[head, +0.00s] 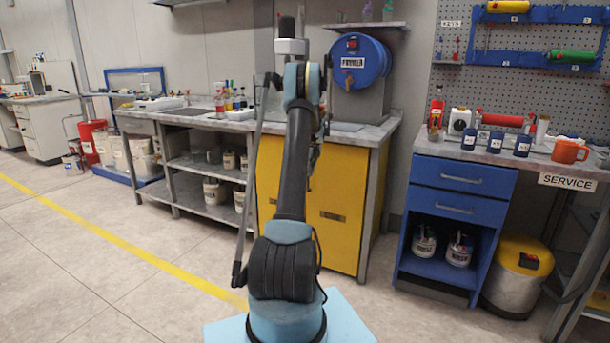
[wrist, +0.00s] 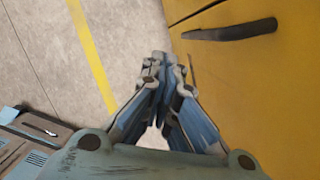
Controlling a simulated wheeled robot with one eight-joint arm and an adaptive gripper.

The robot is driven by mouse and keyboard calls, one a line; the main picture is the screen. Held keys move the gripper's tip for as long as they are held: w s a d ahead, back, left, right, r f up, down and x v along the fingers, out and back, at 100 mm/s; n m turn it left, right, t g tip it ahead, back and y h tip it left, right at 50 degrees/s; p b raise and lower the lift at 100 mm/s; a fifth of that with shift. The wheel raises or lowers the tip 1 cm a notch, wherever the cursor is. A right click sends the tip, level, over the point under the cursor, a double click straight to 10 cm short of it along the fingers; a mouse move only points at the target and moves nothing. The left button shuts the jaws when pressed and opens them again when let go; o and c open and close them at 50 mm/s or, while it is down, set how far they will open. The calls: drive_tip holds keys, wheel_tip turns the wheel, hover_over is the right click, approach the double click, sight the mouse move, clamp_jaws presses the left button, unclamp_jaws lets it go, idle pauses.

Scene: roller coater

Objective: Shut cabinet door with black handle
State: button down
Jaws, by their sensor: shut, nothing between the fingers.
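The yellow cabinet (head: 335,190) stands under the right end of the long workbench in the head view, partly hidden behind my arm. In the wrist view a yellow panel (wrist: 285,75) fills the right side and carries a black bar handle (wrist: 232,31). My gripper (wrist: 167,66) is shut and empty, below and left of this handle, apart from it in the picture. I cannot tell whether the fingers touch the panel. In the head view my gripper is hidden behind my arm. How far the door stands open is unclear.
A blue drum (head: 365,58) sits above the yellow cabinet. A blue drawer unit (head: 458,205) and a bin (head: 518,275) stand right. Floor (head: 110,270) at left is clear.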

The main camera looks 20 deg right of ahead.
drive_tip(key=s+a+r, duration=0.2)
drive_tip(key=s+r, duration=0.4)
drive_tip(key=r, duration=0.4)
drive_tip(key=s+a+r+n, duration=0.55)
drive_tip(key=s+a, duration=0.25)
drive_tip(key=a, duration=0.2)
drive_tip(key=s+a+r+n, duration=0.4)
drive_tip(key=s+a+n, duration=0.2)
drive_tip(key=s+a, duration=0.4)
drive_tip(key=s+a+f+n, duration=0.2)
drive_tip(key=s+a+n, duration=0.9)
drive_tip(key=s, duration=0.5)
drive_tip(key=s+a+f+n, duration=0.3)
drive_tip(key=s+f+n, duration=0.2)
drive_tip(key=s, duration=0.5)
drive_tip(key=s+a+f+n, duration=0.4)
drive_tip(key=s+f+n, duration=0.2)
drive_tip(key=s+f, duration=0.2)
drive_tip(key=shift+s+g+h, duration=0.3)
drive_tip(key=shift+s, duration=0.7)
